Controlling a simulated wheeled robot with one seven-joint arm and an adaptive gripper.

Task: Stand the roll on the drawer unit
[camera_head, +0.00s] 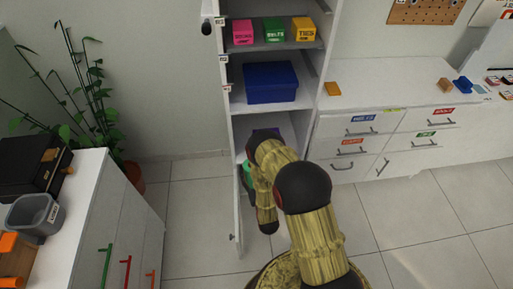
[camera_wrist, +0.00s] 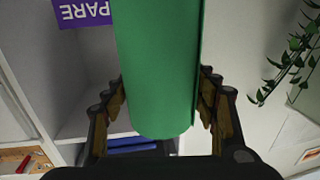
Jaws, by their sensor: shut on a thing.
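A green roll (camera_wrist: 160,60) fills the middle of the wrist view. My gripper (camera_wrist: 160,100) is shut on it, with a finger on each side. In the head view a bit of green (camera_head: 246,172), likely the roll, shows by the lower part of the open wardrobe (camera_head: 227,135); my arm hides most of it and the gripper. The white drawer unit (camera_head: 360,138) stands to the right of the wardrobe, with labelled drawers and a largely clear top.
The wardrobe shelves hold pink, green and yellow boxes (camera_head: 273,30) and a blue box (camera_head: 271,82). A purple label (camera_wrist: 85,12) shows upside down in the wrist view. An orange block (camera_head: 332,89) lies on the drawer unit's left end. A plant (camera_head: 92,95) stands left.

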